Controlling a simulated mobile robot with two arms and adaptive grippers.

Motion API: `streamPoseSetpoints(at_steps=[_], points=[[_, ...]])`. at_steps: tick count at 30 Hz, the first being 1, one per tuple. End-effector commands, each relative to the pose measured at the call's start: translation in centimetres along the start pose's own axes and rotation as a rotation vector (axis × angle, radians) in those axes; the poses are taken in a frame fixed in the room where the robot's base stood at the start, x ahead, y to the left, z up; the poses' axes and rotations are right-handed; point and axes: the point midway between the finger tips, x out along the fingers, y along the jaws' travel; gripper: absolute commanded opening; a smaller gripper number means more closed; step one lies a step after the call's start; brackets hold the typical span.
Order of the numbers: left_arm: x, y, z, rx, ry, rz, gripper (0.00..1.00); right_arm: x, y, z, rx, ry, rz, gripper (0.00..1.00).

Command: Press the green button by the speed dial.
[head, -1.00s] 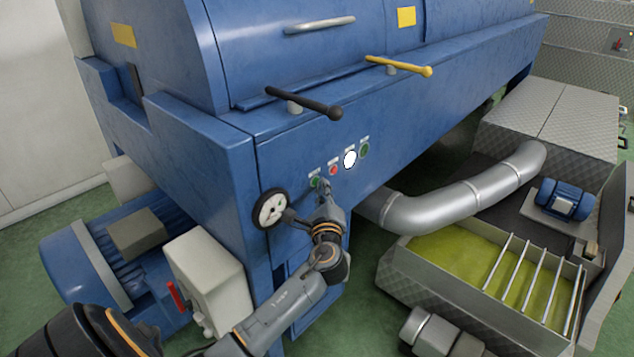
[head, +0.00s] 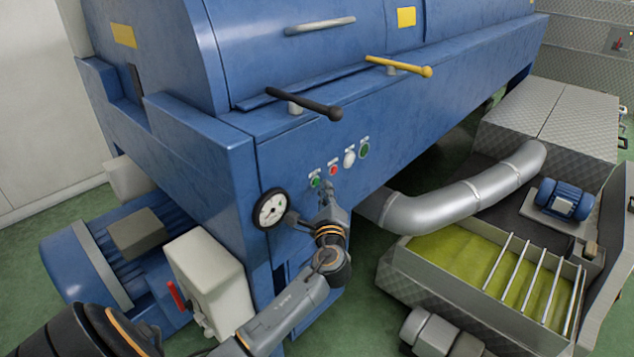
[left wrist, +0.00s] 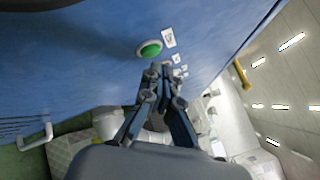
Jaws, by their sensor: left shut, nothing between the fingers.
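The speed dial (head: 270,208) is a round white gauge with a black rim on the blue machine's front, near its left corner. The green button (head: 316,183) nearest it is at the left end of a short row. It also shows in the left wrist view as a green cap in a pale ring (left wrist: 150,49). My left gripper (head: 326,188) is shut and empty, just right of and below this button. In the left wrist view its fingertips (left wrist: 160,70) lie just below the button, seemingly a little apart from it. My right gripper is not in view.
The row also holds a red button (head: 333,170), a white lamp (head: 349,159) and a second green button (head: 364,149). Black (head: 305,103) and yellow (head: 398,66) levers jut out above. A silver pipe (head: 450,208) runs off to the right.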

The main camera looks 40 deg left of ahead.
Motion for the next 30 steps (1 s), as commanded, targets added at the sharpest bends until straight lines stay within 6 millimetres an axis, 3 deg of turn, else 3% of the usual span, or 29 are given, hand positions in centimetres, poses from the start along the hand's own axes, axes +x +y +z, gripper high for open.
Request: streamPoseSetpoints(at_steps=[13,30], points=[[-0.4,-0.3,-0.3,0.0,0.001,0.0,0.0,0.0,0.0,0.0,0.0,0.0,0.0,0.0],[-3.6,-2.6,-2.7,0.0,0.001,0.0,0.0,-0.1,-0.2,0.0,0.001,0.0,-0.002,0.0]])
